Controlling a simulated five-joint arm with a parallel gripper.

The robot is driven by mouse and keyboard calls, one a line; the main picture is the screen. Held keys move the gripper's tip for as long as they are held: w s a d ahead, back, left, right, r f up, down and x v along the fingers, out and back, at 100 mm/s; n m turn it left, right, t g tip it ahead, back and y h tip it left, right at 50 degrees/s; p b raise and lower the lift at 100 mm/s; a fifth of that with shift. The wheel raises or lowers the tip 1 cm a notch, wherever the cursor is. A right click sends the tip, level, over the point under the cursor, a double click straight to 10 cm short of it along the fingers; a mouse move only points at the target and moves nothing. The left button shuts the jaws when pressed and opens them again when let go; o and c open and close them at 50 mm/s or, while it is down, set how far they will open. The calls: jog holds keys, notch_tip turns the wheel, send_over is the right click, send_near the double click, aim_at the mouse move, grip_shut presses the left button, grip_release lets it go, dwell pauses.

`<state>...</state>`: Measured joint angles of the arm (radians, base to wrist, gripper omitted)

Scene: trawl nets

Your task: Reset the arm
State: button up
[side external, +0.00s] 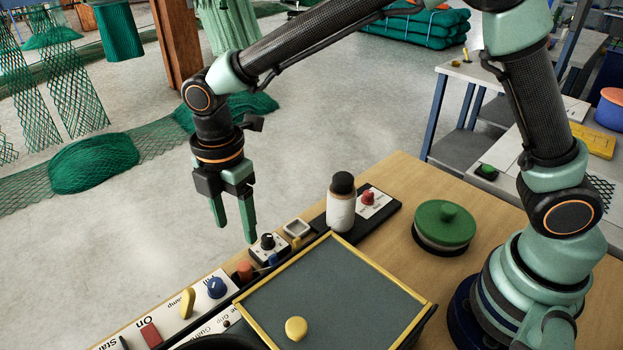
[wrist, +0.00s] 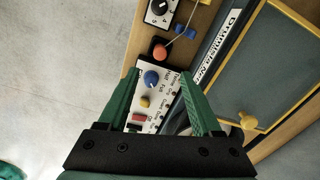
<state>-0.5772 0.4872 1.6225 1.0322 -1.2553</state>
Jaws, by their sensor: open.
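My gripper (side external: 246,222) hangs pointing down over the left edge of the wooden table (side external: 395,190) in the side external view. Its two green fingers are apart with nothing between them. In the wrist view my gripper (wrist: 157,80) is open above a white control panel (wrist: 150,108), with a blue knob (wrist: 151,78), a yellow knob and a red switch below it. The fingers look clear of the panel. My arm reaches across from its base at the right of the table.
An orange knob (side external: 245,270) is near the fingers.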

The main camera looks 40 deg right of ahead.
jog(key=shift+r, duration=0.95)
jog(key=s+d+r+m+t, duration=0.2)
jog(key=d+r+m, duration=0.65)
jog(key=d, duration=0.45)
jog(key=s+d+m+t, duration=0.1)
jog(key=s+d+m, duration=0.2)
jog(key=d+m, duration=0.3)
jog(key=s+d+r+m+t, duration=0.1)
jog(key=s+d+m+t, duration=0.1)
jog(key=s+d+m, duration=0.2)
jog(key=shift+s+d+r+m+t, duration=0.15)
jog(key=shift+s+d+m+t, duration=0.15)
jog(key=shift+d+m, duration=0.8)
jog(key=shift+a, duration=0.25)
jog(key=shift+c, duration=0.3)
